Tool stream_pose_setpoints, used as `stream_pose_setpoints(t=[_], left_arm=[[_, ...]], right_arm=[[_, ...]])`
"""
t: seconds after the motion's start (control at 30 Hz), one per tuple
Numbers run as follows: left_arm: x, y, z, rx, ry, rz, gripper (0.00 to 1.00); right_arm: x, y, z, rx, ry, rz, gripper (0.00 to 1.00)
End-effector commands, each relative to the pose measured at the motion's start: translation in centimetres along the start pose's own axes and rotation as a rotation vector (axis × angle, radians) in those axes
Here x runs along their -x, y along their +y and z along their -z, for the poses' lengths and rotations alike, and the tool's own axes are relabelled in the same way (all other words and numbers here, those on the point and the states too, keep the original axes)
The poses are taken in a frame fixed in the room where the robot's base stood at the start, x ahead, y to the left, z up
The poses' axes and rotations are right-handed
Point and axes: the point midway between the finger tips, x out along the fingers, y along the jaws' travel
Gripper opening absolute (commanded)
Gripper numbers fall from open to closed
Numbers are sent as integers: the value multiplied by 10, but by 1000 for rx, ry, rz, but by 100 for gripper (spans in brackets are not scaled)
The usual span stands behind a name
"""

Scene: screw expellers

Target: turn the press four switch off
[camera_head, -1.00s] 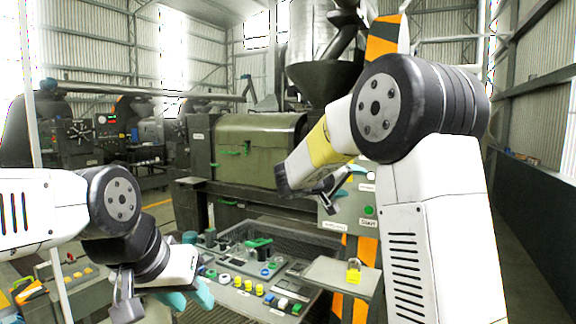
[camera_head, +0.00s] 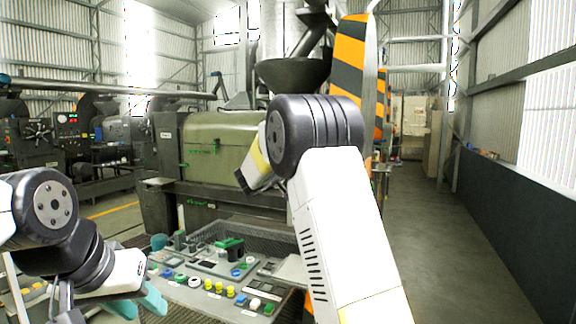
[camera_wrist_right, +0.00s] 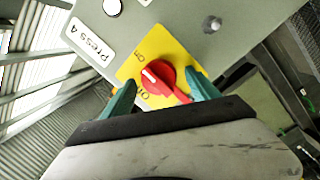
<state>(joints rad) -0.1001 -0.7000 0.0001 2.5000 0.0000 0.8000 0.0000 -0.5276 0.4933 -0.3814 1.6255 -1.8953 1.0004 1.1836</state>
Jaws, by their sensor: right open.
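The press four switch (camera_wrist_right: 158,80) shows in the right wrist view as a red rotary knob on a yellow plate (camera_wrist_right: 177,48). A label reading "Press 4" (camera_wrist_right: 90,42) is beside it. The knob's white mark points up-left, between two small words that I cannot read surely. My right gripper (camera_wrist_right: 160,88) is open, one teal finger on either side of the knob; I cannot tell whether they touch it. In the head view my right arm hides this gripper and the switch. My left gripper (camera_head: 138,303) is low at the left, its teal fingers apart and empty.
A control desk (camera_head: 180,295) with several coloured buttons stands at the lower middle. The green press (camera_head: 215,145) and its dark hopper (camera_head: 292,72) are behind. A striped orange-and-black guard (camera_head: 352,60) rises behind my right arm. The floor at right (camera_head: 430,230) is clear.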

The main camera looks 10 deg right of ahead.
Motion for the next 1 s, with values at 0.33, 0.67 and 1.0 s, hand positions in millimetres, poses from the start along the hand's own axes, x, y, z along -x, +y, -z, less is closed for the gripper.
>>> stream_pose_setpoints(t=[0.33,0.67,1.0], left_arm=[[0,0,0,0,0,0,36],[0,0,0,0,0,0,36],[0,0,0,0,0,0,36]], right_arm=[[0,0,0,0,0,0,32],[0,0,0,12,1,-2,7],[0,-1,-1,175,13,-22,7]])
